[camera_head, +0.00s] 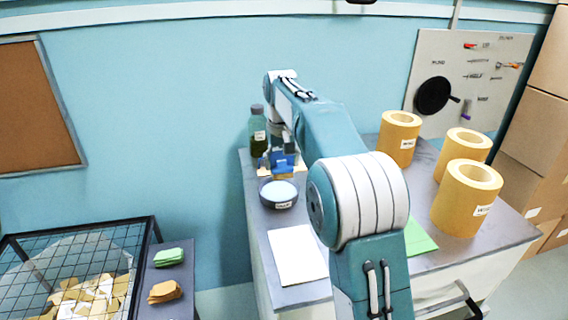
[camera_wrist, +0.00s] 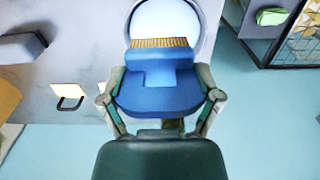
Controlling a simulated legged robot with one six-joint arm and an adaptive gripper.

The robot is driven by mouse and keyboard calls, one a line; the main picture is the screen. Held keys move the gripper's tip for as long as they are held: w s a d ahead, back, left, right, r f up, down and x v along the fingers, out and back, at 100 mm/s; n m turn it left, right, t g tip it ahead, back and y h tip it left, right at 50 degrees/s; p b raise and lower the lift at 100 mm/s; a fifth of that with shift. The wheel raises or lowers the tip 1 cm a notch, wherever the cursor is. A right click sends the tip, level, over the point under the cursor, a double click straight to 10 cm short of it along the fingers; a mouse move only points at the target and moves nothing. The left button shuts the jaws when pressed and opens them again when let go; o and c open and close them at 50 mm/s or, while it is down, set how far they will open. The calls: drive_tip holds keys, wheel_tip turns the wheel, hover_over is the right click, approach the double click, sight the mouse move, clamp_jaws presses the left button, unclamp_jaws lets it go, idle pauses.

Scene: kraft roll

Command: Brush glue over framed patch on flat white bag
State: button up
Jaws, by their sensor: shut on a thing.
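A flat white bag (camera_head: 297,255) lies on the grey table (camera_head: 265,240), in front of the bowl; I cannot make out a framed patch on it. A dark bowl (camera_head: 279,204) of pale glue (camera_head: 279,191) stands behind the bag. My gripper (camera_wrist: 162,92) is shut on a brush with a blue handle (camera_wrist: 160,80). Its tan bristles (camera_wrist: 160,43) overlap the near part of the bowl in the wrist view; I cannot tell whether they touch the glue. In the head view the blue brush (camera_head: 283,160) shows just behind the bowl, partly hidden by my arm.
A green bottle (camera_head: 258,135) stands at the table's back left corner. Yellow paper rolls (camera_head: 398,140) stand on the right. A green sheet (camera_head: 420,238) is partly behind my arm. A side stand (camera_head: 170,290) holds green and orange stacks, beside a wire-mesh bin (camera_head: 75,265).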

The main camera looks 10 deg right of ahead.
sight(279, 196)
drive_tip(key=shift+w+a+f, duration=0.3)
drive_tip(key=shift+w+f, duration=0.05)
drive_tip(key=shift+w, duration=0.15)
drive_tip(key=shift+f, duration=3)
drive_tip(key=shift+f, duration=0.6)
drive_tip(key=shift+r, duration=3.6)
